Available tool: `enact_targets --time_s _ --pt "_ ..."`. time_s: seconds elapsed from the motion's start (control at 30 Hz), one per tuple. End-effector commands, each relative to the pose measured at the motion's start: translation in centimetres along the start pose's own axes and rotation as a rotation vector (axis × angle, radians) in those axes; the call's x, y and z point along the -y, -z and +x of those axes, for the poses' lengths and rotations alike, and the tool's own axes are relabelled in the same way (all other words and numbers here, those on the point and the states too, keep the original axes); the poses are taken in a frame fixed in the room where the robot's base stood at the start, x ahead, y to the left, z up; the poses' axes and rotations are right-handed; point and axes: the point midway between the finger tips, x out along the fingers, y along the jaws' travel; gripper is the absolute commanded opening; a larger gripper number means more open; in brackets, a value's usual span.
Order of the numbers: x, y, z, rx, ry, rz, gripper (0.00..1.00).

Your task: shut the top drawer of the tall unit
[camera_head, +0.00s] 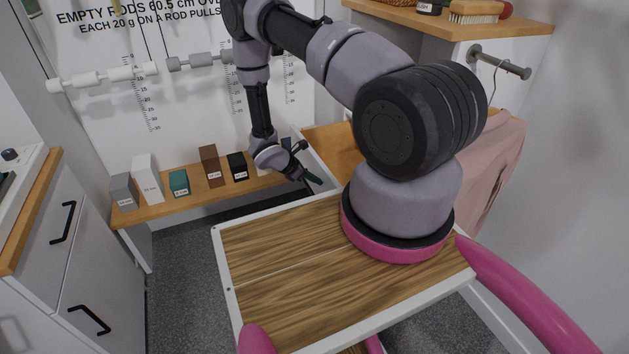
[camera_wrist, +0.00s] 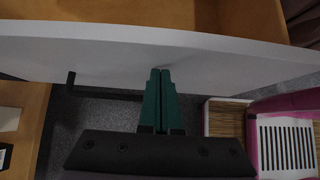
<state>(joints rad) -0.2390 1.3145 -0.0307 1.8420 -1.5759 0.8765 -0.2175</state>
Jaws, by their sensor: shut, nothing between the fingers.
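The open drawer shows in the head view as a wooden inside (camera_head: 332,143) behind a thin white front, partly hidden by my arm. In the wrist view its white front (camera_wrist: 235,62) spans the upper picture, with the wooden inside (camera_wrist: 130,12) beyond it. A dark bar handle (camera_wrist: 105,92) shows below the front, left of my fingers. My gripper (camera_head: 314,180) has its green fingers together and empty. In the wrist view the fingertips (camera_wrist: 161,72) overlap the outer face of the drawer front; I cannot tell whether they touch.
A low wooden shelf (camera_head: 212,195) with several small boxes runs along the back left. A white cabinet (camera_head: 85,262) with black handles stands at left. A wooden top (camera_head: 480,24) holds a brush at upper right, above a hook and pink cloth (camera_head: 492,155). Grey floor (camera_head: 180,290) shows at left.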

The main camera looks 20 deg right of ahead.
Motion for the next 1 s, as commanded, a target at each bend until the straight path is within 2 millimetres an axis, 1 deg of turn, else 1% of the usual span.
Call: enact_targets --time_s 0.17,0.27,0.37,0.7,0.9,1.0 --pt "0.0 -1.0 0.9 0.003 0.002 0.001 0.00" --pt "0.1 -2.3 2.2 0.004 0.003 0.001 0.00" --pt "0.1 -4.1 4.0 0.004 0.004 0.001 0.00" --pt "0.2 -11.3 11.3 0.004 0.005 0.000 0.00" --pt "0.1 -14.6 14.6 0.002 0.004 0.001 0.00" --pt "0.1 -15.7 15.7 0.002 0.003 0.001 0.00"
